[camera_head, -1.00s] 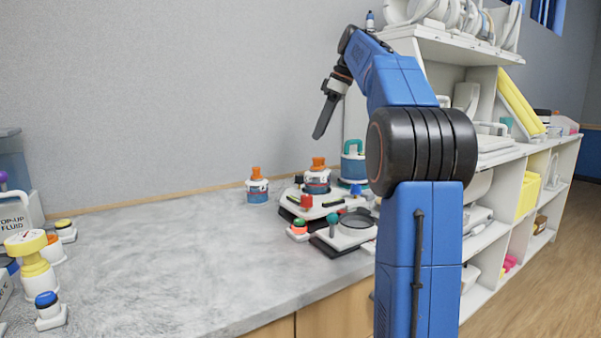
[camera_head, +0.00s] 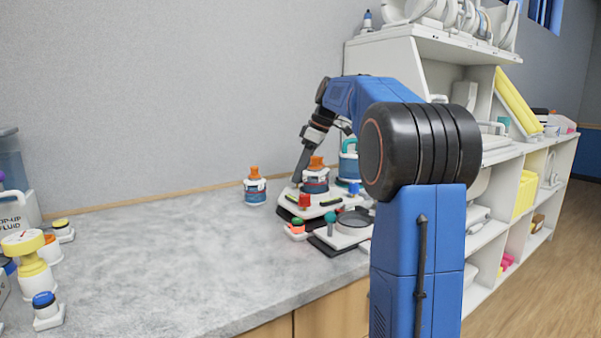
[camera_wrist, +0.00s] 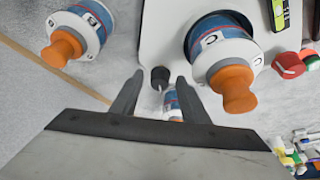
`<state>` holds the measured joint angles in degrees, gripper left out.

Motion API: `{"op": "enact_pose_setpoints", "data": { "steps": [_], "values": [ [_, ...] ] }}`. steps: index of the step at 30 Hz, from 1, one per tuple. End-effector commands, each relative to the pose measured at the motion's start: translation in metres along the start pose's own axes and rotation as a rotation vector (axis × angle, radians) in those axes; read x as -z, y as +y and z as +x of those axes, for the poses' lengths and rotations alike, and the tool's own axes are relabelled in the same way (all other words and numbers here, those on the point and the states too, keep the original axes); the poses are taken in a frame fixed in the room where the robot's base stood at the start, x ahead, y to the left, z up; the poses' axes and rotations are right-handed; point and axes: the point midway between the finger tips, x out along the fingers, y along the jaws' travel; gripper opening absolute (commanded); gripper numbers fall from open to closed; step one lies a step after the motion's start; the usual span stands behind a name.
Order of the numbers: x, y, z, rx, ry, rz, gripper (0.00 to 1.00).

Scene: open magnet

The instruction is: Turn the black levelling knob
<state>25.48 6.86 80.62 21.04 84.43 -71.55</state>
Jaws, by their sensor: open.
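In the wrist view a small black knob (camera_wrist: 160,76) sits at the edge of the white instrument base (camera_wrist: 160,30). My gripper (camera_wrist: 160,82) is open, and the knob shows between its two fingertips. I cannot tell whether either finger touches it. In the head view my gripper (camera_head: 301,168) points down at the back left of the white instrument base (camera_head: 322,208). I cannot make out the black knob in the head view.
An orange-capped bottle (camera_head: 316,178) stands on the base, close to my gripper; another orange-capped bottle (camera_head: 255,186) stands to its left. A red knob (camera_head: 304,201) is at the front. The grey worktop (camera_head: 150,265) is clear at the centre left.

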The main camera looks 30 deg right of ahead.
Motion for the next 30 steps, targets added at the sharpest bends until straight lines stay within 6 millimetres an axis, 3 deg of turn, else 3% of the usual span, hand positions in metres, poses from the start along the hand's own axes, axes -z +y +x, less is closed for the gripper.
{"op": "enact_pose_setpoints", "data": {
  "steps": [10, 15, 30],
  "values": [
    [0.0002, -0.0001, 0.0028, 0.0, 0.0, -0.001, 0.39],
    [0.0001, 0.0, 0.0027, 0.0, 0.0, -0.001, 0.0],
    [0.0005, -0.0023, 0.0026, -0.045, -0.005, 0.1, 0.0]
  ]
}}
